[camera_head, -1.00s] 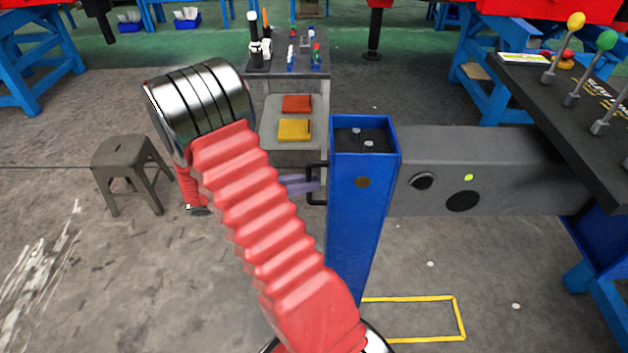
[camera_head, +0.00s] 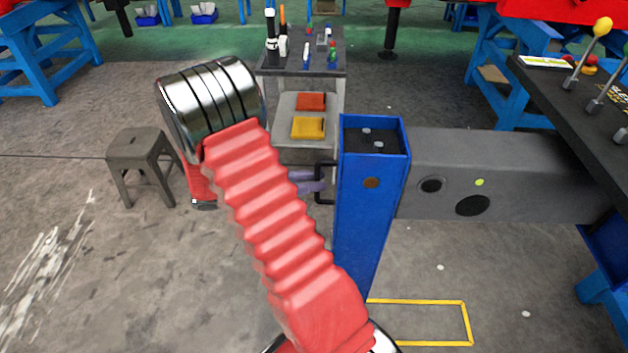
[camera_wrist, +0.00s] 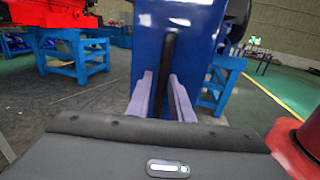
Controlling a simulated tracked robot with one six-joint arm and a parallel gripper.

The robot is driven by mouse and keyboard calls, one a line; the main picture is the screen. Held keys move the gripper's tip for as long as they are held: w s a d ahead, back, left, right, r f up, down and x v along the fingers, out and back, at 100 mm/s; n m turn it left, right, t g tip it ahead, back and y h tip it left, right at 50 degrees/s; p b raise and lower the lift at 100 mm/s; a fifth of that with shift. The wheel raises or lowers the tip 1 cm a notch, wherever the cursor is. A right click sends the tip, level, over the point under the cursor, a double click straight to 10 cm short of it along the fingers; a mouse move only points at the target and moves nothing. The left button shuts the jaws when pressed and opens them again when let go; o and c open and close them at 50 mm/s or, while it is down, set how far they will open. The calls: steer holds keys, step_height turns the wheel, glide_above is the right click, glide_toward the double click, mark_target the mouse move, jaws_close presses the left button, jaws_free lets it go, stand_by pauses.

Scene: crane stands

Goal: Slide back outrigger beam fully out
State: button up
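The outrigger beam (camera_head: 520,178) is a grey box beam reaching left from under the black-topped console. A blue upright leg housing (camera_head: 362,215) stands at its outer end. A black bar handle (camera_head: 319,184) is on the housing's left face; it also shows in the wrist view (camera_wrist: 169,65). My gripper (camera_head: 316,180) has two lavender fingers, which also show in the wrist view (camera_wrist: 161,88). The fingers are apart, one on each side of the handle, with a visible gap on the left. Whether the right finger touches it is unclear.
A yellow rectangle (camera_head: 468,322) is marked on the floor beside the housing. A grey stool (camera_head: 142,150) stands at left, and a tool cart (camera_head: 335,70) behind the gripper. The lever console (camera_head: 560,95) is at right. Floor at front left is clear.

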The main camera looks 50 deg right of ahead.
steer(key=v, duration=1.3)
steer(key=shift+w, duration=0.1)
steer(key=s+a+f+m+t+y, duration=0.2)
steer(key=s+f+y, duration=0.1)
steer(key=f, duration=0.4)
steer(key=s+a+r+m+t+y, duration=0.1)
steer(key=s+a+m+t+y, duration=0.25)
steer(key=a+y, duration=0.2)
steer(key=s+a+r+m+t+y, duration=0.1)
steer(key=s+a+r+t+y, duration=0.1)
steer(key=r, duration=0.4)
steer(key=s+a+r+m+t+y, duration=0.1)
steer(key=s+a+r+m+t, duration=0.1)
steer(key=s+a+r+t, duration=0.1)
steer(key=s+a+r+m+t+y, duration=0.2)
steer(key=r+t, duration=0.4)
steer(key=r, duration=0.3)
steer(key=shift+s+a+r+y, duration=0.35)
steer(key=shift+s+a+r, duration=0.1)
steer(key=shift+a, duration=0.5)
